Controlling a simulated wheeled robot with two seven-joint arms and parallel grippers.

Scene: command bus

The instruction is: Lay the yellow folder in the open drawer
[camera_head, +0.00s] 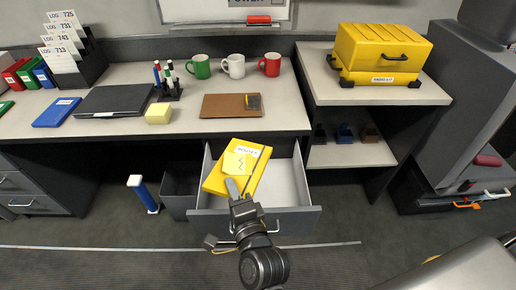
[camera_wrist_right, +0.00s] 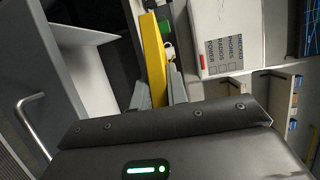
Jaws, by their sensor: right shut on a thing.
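The yellow folder (camera_head: 215,181), with a white label and a zigzag mark on its cover, is over the left part of the open drawer (camera_head: 290,185). Its left corner overlaps the drawer's left wall in the head view; its height above the drawer floor is hard to tell. My right gripper (camera_head: 236,190) is shut on the folder's near edge. In the right wrist view the folder (camera_wrist_right: 153,55) shows edge-on between the fingers (camera_wrist_right: 158,95). The drawer's right part is bare. My left gripper is not in view.
The desk above holds a brown clipboard (camera_head: 222,106), several mugs (camera_head: 234,66), a yellow block (camera_head: 158,113) and a dark laptop (camera_head: 115,101). A dark bin (camera_head: 180,190) stands left of the drawer. A yellow case (camera_head: 380,55) sits on the right-hand shelf unit.

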